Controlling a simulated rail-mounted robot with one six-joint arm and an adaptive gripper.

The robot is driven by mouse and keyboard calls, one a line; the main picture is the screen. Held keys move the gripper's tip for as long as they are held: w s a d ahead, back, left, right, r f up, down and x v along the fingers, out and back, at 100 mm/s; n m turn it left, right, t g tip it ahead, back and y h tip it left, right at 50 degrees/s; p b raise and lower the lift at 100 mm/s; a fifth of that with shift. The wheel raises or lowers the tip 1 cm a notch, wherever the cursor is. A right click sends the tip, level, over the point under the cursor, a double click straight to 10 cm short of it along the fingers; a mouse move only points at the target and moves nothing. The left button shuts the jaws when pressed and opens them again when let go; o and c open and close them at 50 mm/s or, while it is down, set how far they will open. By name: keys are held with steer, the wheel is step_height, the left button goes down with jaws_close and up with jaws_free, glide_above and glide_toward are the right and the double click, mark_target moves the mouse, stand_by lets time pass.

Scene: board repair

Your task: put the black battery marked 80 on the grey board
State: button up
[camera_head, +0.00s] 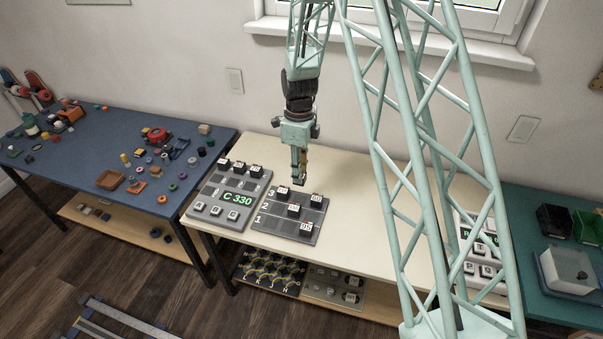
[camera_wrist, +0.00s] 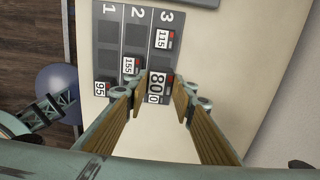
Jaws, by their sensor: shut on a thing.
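My gripper (camera_head: 299,182) is above the back edge of a dark grey board (camera_head: 272,222) with rows 1, 2 and 3. In the wrist view, its fingers (camera_wrist: 160,100) are closed on the black battery marked 80 (camera_wrist: 157,84), held above the board. Behind it, a label ending in 0 is partly covered. The board holds batteries marked 115 (camera_wrist: 162,39), 155 (camera_wrist: 129,66) and 95 (camera_wrist: 101,88). To its left lies a lighter grey board (camera_head: 207,195) reading C 330, with black blocks along its back and pale-topped blocks in front.
Both boards lie on a cream table (camera_head: 345,225). A third board (camera_head: 476,225) is partly hidden by my pale green lattice frame. A blue table (camera_head: 90,160) with small parts stands left, a teal table (camera_head: 540,235) right. Table space right of the numbered board is clear.

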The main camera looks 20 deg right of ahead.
steer(key=shift+f, duration=0.15)
steer(key=shift+f+b, duration=1.7)
steer(key=shift+f, duration=2.65)
steer(key=shift+f+b, duration=0.3)
steer(key=shift+f, duration=0.2)
steer(key=o, duration=1)
steer(key=shift+c, duration=0.2)
steer(key=shift+r, duration=6)
